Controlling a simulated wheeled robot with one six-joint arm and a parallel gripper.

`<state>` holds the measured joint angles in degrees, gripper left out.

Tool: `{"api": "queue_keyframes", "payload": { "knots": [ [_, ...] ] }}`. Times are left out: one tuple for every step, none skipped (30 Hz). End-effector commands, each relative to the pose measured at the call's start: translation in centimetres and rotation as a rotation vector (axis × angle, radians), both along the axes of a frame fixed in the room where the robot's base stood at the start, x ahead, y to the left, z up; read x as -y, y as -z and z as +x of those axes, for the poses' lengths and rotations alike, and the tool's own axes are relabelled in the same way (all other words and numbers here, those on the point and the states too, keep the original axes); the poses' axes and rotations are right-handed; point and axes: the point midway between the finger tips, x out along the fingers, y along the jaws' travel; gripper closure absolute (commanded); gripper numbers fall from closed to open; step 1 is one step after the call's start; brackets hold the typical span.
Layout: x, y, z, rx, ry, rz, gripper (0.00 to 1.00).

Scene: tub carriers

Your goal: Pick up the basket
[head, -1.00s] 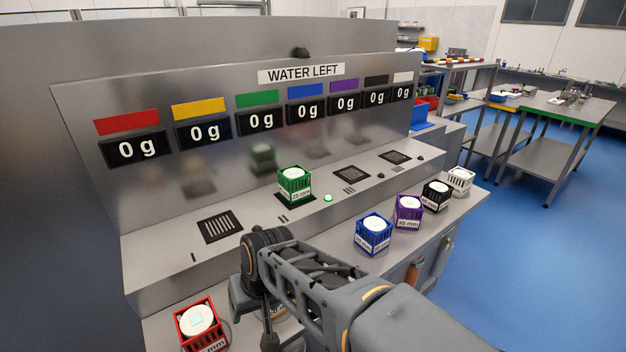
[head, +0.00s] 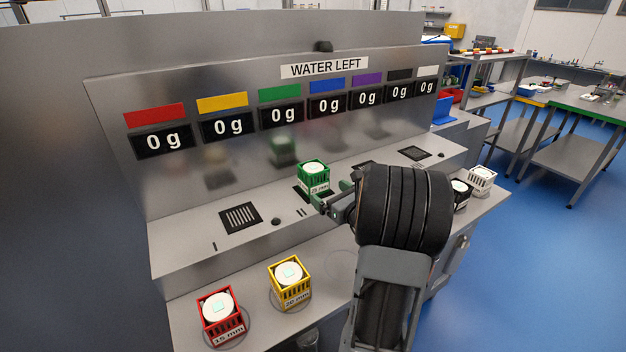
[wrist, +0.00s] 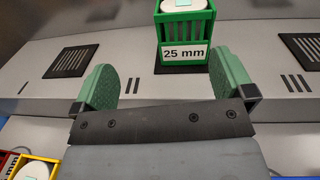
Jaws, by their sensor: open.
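The green basket (head: 313,177) holds a white-lidded tub and carries a "25 mm" label. It stands upright on a black pad on the steel ledge. In the wrist view the green basket (wrist: 187,35) is straight ahead, its top cut off by the frame. My gripper (head: 332,194) is open and empty, just right of and in front of the basket in the head view. In the wrist view my gripper's (wrist: 163,62) two green fingers are spread wide, with the basket beyond them, right of centre. I see no contact.
A red basket (head: 221,317) and a yellow basket (head: 290,283) stand on the lower bench at left. Black (head: 460,192) and white (head: 481,181) baskets stand at right. A vented pad (head: 240,218) left of the green basket is empty. The display panel (head: 270,110) rises behind.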

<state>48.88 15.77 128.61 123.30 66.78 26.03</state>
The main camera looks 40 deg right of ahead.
Motion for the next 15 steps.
{"api": "queue_keyframes", "payload": {
  "knots": [
    [1.0, 0.1, -0.1, 0.01, 0.033, 0.022, 0.0],
    [1.4, 0.1, 0.0, 0.016, 0.048, 0.033, 0.0],
    [1.8, 0.1, 0.3, 0.021, 0.063, 0.044, 0.0],
    [2.1, 0.1, 0.6, 0.023, 0.07, 0.05, 0.0],
    [2.2, 0.1, 1.1, 0.026, 0.076, 0.053, 0.0],
    [2.3, 0.1, 1.7, 0.027, 0.079, 0.057, 0.0],
    [2.4, 0.1, 2.3, 0.028, 0.08, 0.058, 0.0],
    [2.4, 0.1, 2.9, 0.029, 0.081, 0.058, 0.0],
    [2.5, 0.0, 3.6, 0.028, 0.08, 0.058, 0.0],
    [2.5, 0.0, 4.1, 0.027, 0.08, 0.057, 0.0],
    [2.5, 0.1, 4.7, 0.028, 0.081, 0.058, 0.0],
    [2.5, 0.1, 5.3, 0.028, 0.079, 0.057, 0.0],
    [2.6, 0.1, 5.8, 0.028, 0.079, 0.057, 0.0],
    [2.6, 0.1, 6.2, 0.027, 0.08, 0.057, 0.0],
    [2.7, 0.1, 6.7, 0.027, 0.081, 0.056, 0.0]
  ]
}}
